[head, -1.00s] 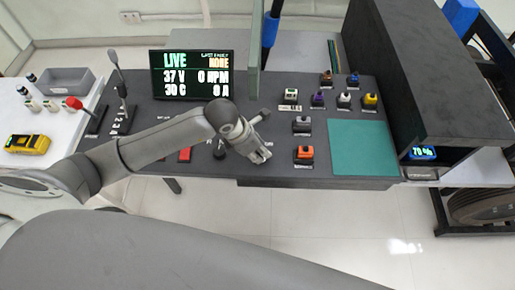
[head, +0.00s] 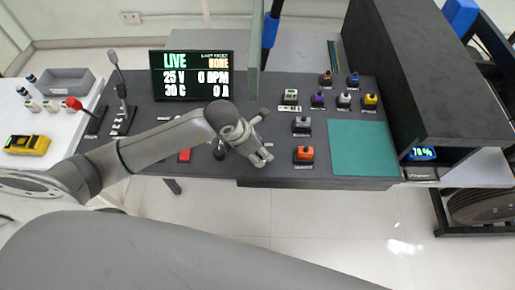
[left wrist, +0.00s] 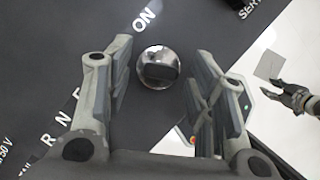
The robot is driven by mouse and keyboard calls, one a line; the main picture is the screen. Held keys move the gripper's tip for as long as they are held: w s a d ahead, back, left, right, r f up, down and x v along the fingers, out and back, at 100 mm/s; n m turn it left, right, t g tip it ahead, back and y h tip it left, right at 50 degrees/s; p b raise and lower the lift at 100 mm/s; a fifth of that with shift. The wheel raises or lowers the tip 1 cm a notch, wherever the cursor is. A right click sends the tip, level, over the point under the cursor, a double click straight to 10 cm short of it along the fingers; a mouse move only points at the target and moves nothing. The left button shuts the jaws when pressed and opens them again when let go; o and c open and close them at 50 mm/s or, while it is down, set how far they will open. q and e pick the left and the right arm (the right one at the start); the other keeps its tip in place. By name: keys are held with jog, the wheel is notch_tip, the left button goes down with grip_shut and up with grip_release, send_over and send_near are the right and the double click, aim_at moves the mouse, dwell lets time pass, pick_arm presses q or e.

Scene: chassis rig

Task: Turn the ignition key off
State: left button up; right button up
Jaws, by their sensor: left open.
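The ignition (left wrist: 158,67) is a round chrome piece with a dark raised middle on the dark panel, seen in the left wrist view. A white "ON" label (left wrist: 146,15) is printed close by, above it in that view. My left gripper (head: 262,157) is open and points down at the console. In the left wrist view its two fingers stand apart on either side of the ignition, with a gap on both sides. In the head view I cannot pick out the ignition near my gripper. A dark gripper (left wrist: 296,97), probably my right one, shows at the right edge of the left wrist view.
A display (head: 192,75) reads LIVE, 25 V, 0 RPM. Left of my gripper are a red switch (head: 184,156) and levers (head: 119,80). To the right are an orange button (head: 304,153), several other buttons and a green mat (head: 362,148). A glass-like divider (head: 256,50) stands behind.

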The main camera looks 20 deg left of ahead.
pick_arm(q)
jog(key=v, duration=1.2)
jog(key=shift+d, duration=0.1)
